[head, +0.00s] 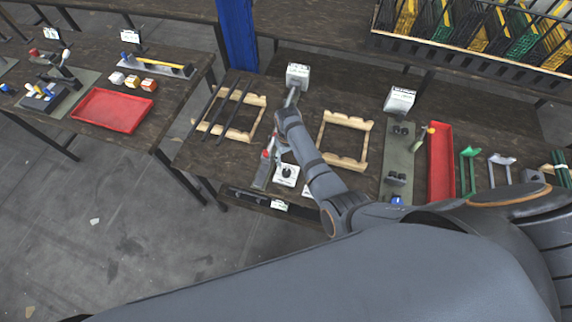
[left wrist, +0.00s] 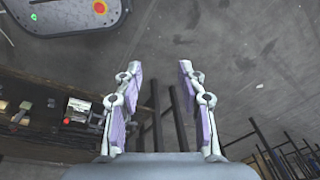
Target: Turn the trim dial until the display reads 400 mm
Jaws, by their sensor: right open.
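The trim dial (head: 287,173), a black knob on a white square plate, sits near the front edge of the middle bench. My right arm reaches over the bench from the right. My right gripper (head: 280,150) is open, just above and beyond the dial; the arm partly hides it, and I cannot tell whether it touches the knob. A grey box with a white face (head: 297,74) stands behind the wrist; its text is too small to read, and I cannot tell whether it is the display. My left gripper (left wrist: 158,98) is open and empty in the left wrist view, away from the dial.
Wooden frames (head: 347,139) lie beside the arm. A grey fixture with a red part (head: 266,165) stands left of the dial. A red tray (head: 440,160) lies to the right. Another bench with a red tray (head: 112,110) stands left, across open floor.

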